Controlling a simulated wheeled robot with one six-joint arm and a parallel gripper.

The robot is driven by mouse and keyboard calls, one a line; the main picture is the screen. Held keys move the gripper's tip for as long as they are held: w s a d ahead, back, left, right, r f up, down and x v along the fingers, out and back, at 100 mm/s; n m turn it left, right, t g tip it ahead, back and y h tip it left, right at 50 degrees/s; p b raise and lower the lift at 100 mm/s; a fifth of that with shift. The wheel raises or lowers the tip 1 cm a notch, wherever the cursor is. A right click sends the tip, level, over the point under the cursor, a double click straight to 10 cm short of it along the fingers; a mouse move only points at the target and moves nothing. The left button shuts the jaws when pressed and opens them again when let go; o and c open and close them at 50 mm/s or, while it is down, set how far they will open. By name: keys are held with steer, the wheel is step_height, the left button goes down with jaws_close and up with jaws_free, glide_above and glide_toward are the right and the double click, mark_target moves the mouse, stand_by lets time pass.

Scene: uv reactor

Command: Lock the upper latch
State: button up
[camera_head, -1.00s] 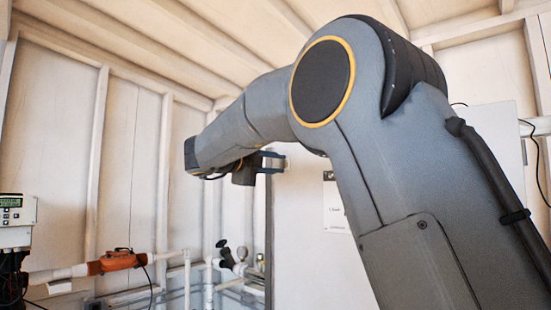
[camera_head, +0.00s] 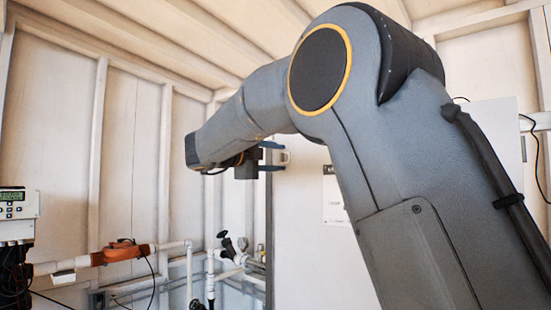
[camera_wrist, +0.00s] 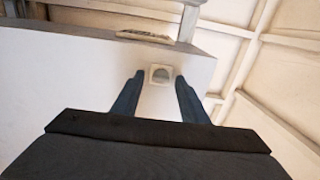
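The upper latch appears as a small pale square fitting (camera_wrist: 161,74) on the white cabinet (camera_wrist: 70,95) in the wrist view. In the head view the latch (camera_head: 286,157) is a small pale piece near the cabinet's upper left edge. My gripper (camera_wrist: 159,78) is open. Its two dark blue fingers point toward the latch, with the latch showing between their tips in the wrist view. In the head view my gripper (camera_head: 284,157) is beside the latch, with one finger above and one below. I cannot tell whether they touch it.
The cabinet front (camera_head: 305,250) carries a small label (camera_head: 334,205). A grey control box (camera_head: 18,215), an orange pipe fitting (camera_head: 120,252) and pipes with a dark valve (camera_head: 228,247) stand at the left. In the wrist view a flat pale piece (camera_wrist: 145,37) lies beyond the latch.

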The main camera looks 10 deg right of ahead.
steer(key=shift+a, duration=0.15)
steer(key=b+v, duration=0.3)
steer(key=v, duration=0.4)
steer(key=shift+s+a, duration=0.2)
steer(key=shift+s, duration=0.1)
